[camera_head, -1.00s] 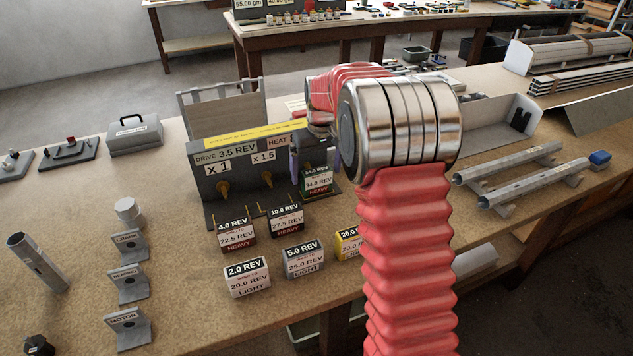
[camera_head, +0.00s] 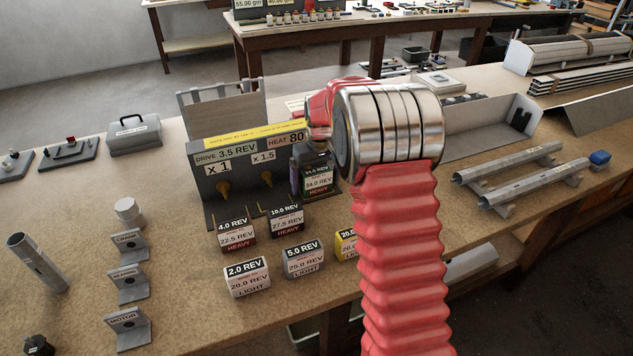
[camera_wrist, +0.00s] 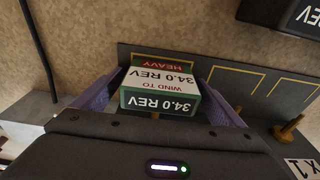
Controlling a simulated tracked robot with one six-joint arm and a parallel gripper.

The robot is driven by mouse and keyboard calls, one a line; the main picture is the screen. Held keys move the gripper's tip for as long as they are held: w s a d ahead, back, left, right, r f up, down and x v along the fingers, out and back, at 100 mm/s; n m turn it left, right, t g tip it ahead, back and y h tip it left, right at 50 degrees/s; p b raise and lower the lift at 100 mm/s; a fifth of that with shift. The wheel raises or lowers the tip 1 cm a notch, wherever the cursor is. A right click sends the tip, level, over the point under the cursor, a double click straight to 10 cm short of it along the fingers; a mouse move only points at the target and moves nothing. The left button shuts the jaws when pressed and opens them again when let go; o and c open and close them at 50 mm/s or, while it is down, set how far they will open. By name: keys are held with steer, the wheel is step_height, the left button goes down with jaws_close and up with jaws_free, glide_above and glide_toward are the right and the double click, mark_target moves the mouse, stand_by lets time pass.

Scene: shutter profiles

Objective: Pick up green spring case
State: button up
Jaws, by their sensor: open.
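The green spring case (camera_head: 318,180) stands at the right end of the black drive stand (camera_head: 225,165); its label reads 34.0 REV, HEAVY. It also shows in the wrist view (camera_wrist: 158,90), between the two purple fingers of my gripper (camera_wrist: 160,95). The fingers are spread, one on each side of the case, and I cannot tell whether they touch it. In the head view my gripper (camera_head: 297,178) is partly hidden behind my red-sleeved arm, with one purple finger showing at the left of the case.
Labelled grey brackets (camera_head: 128,285) are at left. Metal tubes (camera_head: 510,162) lie at right.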

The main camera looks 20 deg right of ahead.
steer(key=shift+c, duration=0.5)
steer(key=c, duration=1.3)
steer(key=shift+r, duration=0.15)
step_height(320, 180, up, 10)
steer(key=shift+f, duration=0.1)
